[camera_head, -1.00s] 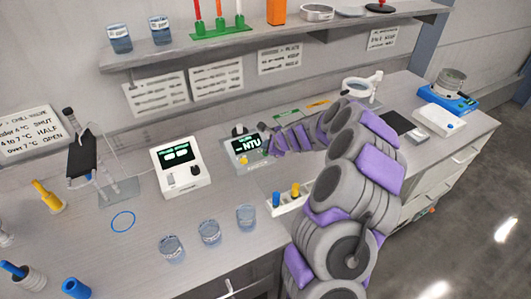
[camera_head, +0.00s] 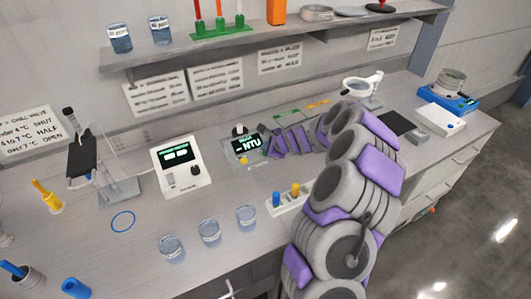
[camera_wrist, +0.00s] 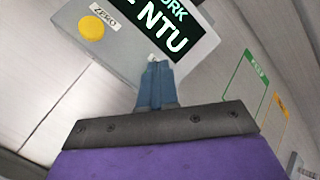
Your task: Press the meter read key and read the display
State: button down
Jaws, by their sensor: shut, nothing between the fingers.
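The grey turbidity meter (camera_head: 236,157) stands on the bench left of my arm's end. Its dark display (camera_head: 247,144) shows a dash-like mark and "NTU" in the head view; no number is legible. In the wrist view the display (camera_wrist: 165,28) is cut off at the top, with "NTU" readable. A round yellow key (camera_wrist: 91,27) labelled ZERO sits left of the display. My gripper (camera_wrist: 155,68) is shut and empty, its fingertips at a small pale spot on the meter's near edge below the display. The fingers hide most of that spot; I cannot tell whether they touch it.
A white meter (camera_head: 181,166) with a green display stands to the left. Several beakers (camera_head: 209,233) stand in front. A white rack (camera_head: 287,203) with blue and yellow pieces is close to my arm. A shelf (camera_head: 290,38) runs above the bench.

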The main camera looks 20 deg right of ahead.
jog(key=shift+f, duration=0.4)
dwell(0.3)
jog(key=shift+r+p, duration=0.8)
jog(key=shift+r, duration=0.1)
notch_tip(320, 180, up, 5)
jog(key=p, duration=0.5)
dwell(2.2)
